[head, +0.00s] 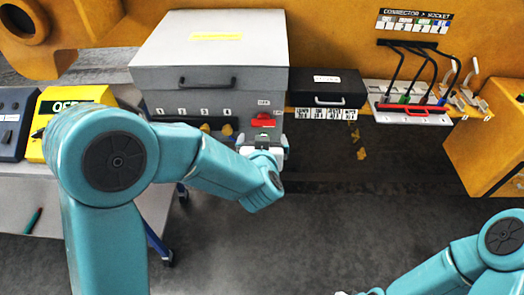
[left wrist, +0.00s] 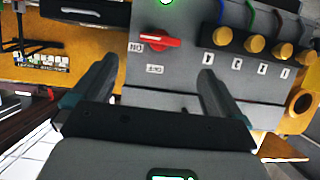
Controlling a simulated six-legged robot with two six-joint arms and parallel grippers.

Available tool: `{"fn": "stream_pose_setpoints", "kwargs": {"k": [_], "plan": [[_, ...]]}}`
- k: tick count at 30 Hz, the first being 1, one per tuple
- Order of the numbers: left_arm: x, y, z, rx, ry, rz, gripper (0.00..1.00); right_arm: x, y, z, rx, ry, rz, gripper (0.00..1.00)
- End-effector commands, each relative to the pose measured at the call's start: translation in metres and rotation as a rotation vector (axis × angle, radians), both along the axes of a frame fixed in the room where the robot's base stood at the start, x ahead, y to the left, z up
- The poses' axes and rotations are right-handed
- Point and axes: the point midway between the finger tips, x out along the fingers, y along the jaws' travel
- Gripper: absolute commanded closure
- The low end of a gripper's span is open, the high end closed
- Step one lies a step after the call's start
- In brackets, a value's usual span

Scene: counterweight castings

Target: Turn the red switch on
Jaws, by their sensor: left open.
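The red switch (head: 263,122) is on the front of a large grey cabinet (head: 215,104), at its lower right. In the left wrist view the red switch (left wrist: 157,41) shows upside down, its handle lying horizontally beside an ON label (left wrist: 136,47); an OFF label (left wrist: 154,69) sits apart from it. I cannot tell which handle end is the pointer. My left gripper (head: 265,143) is just in front of the switch, and its spread fingers (left wrist: 157,82) hold nothing and appear apart from it. Only a bit of my right gripper (head: 362,293) shows at the bottom edge.
Several yellow knobs (left wrist: 255,44) are beside the switch. A green light (left wrist: 166,2) glows near it. A black case (head: 325,90) and a connector panel (head: 400,112) are to the right. A yellow OFF box (head: 72,103) is at left. Open floor (head: 330,230) lies in front.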

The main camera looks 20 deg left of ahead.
Motion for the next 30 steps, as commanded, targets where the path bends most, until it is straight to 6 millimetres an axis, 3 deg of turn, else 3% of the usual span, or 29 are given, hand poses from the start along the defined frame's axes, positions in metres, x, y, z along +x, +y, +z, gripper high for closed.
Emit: {"fn": "stream_pose_setpoints", "kwargs": {"k": [3, 9, 26, 29, 30], "plan": [[-0.022, -0.007, 0.010, -0.001, -0.002, -0.003, 0.00, 0.000, 0.000, -0.003, 0.000, 0.000, 0.000, 1.00], [-0.042, -0.013, 0.018, 0.000, 0.000, 0.000, 0.00, 0.000, 0.000, -0.003, 0.000, 0.000, 0.000, 1.00], [-0.045, -0.013, 0.019, 0.000, 0.001, 0.002, 0.00, 0.000, 0.000, -0.003, 0.000, 0.000, 0.000, 1.00], [-0.044, 0.001, 0.010, 0.004, 0.021, 0.032, 0.00, 0.000, 0.000, -0.003, 0.000, 0.000, 0.000, 1.00], [-0.044, 0.011, -0.003, 0.011, 0.048, 0.054, 0.00, 0.000, 0.000, -0.003, 0.000, 0.000, 0.000, 1.00]]}}
